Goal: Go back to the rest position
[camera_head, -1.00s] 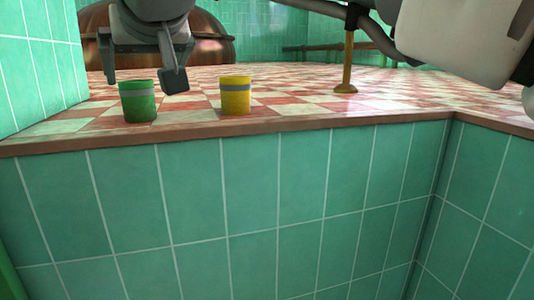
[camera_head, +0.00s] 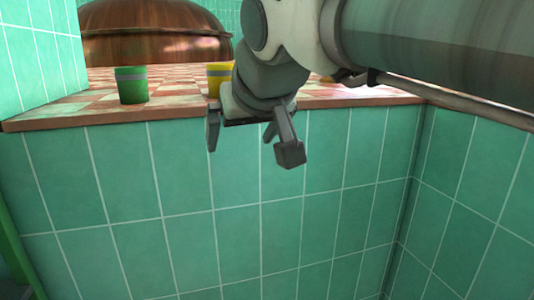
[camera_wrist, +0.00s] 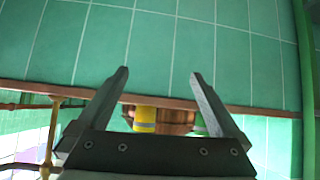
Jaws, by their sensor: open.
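My gripper (camera_head: 250,148) is open and empty. In the head view it hangs in front of the green tiled wall, below the counter's edge, with fingers apart. In the wrist view the two fingers (camera_wrist: 160,75) spread with only tiled wall between their tips. A green cup (camera_head: 131,86) with a grey band stands upright on the counter, to the left of my gripper. A yellow cup (camera_head: 216,76) stands right of it, partly hidden behind my gripper in the head view. The yellow cup also shows in the wrist view (camera_wrist: 145,118).
A large copper kettle (camera_head: 155,35) stands at the back left. The checkered counter (camera_head: 75,108) ends in a brown front edge above the green tiled wall (camera_head: 180,215). A pipe (camera_head: 450,101) runs along the right side. The space before the wall is clear.

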